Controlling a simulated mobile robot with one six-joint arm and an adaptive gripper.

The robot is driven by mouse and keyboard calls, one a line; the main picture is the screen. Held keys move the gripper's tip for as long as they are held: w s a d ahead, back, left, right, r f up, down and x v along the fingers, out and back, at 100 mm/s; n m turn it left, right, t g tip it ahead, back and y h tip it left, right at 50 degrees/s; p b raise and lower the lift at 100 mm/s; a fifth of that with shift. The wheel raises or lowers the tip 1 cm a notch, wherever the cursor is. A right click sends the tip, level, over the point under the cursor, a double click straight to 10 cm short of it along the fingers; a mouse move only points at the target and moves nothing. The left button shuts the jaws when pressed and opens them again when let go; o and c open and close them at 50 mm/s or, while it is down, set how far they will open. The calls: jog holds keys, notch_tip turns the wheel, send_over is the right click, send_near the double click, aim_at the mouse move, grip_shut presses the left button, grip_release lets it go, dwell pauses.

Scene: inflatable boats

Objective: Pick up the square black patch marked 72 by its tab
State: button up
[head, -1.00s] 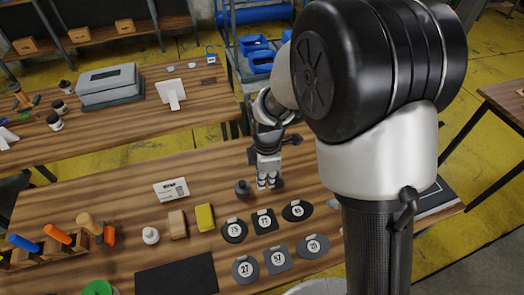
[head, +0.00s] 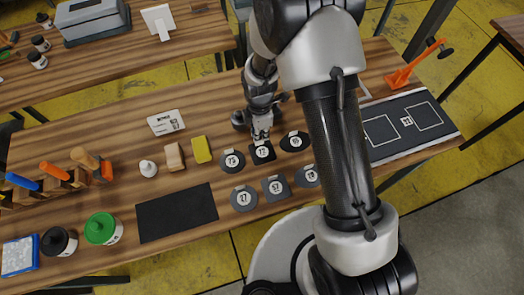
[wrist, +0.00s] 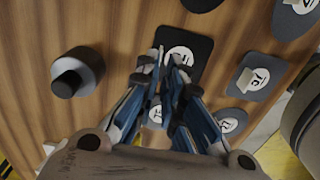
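The square black patch marked 72 (head: 263,155) lies flat on the wooden table, in the middle of the nearer-to-back row of patches. In the wrist view the patch (wrist: 196,45) is below the fingertips, its white label partly showing. Its tab is hidden behind the fingertips. My gripper (head: 261,134) points down at the back edge of the patch. In the wrist view the fingertips of my gripper (wrist: 168,62) are close together, with a narrow gap at most. Whether they touch the tab is not clear.
The round patch 75 (head: 232,161) and oval patch 65 (head: 295,142) lie close on either side. Patches 27 (head: 244,199) and 57 (head: 276,188) lie in front. A black mat (head: 177,213) lies front left.

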aim_at(262, 150)
notch_tip(262, 150, down, 5)
jog(key=shift+a+f+b, duration=0.1)
jog(key=shift+b, duration=0.75)
jog(key=shift+r, duration=0.2)
grip_shut()
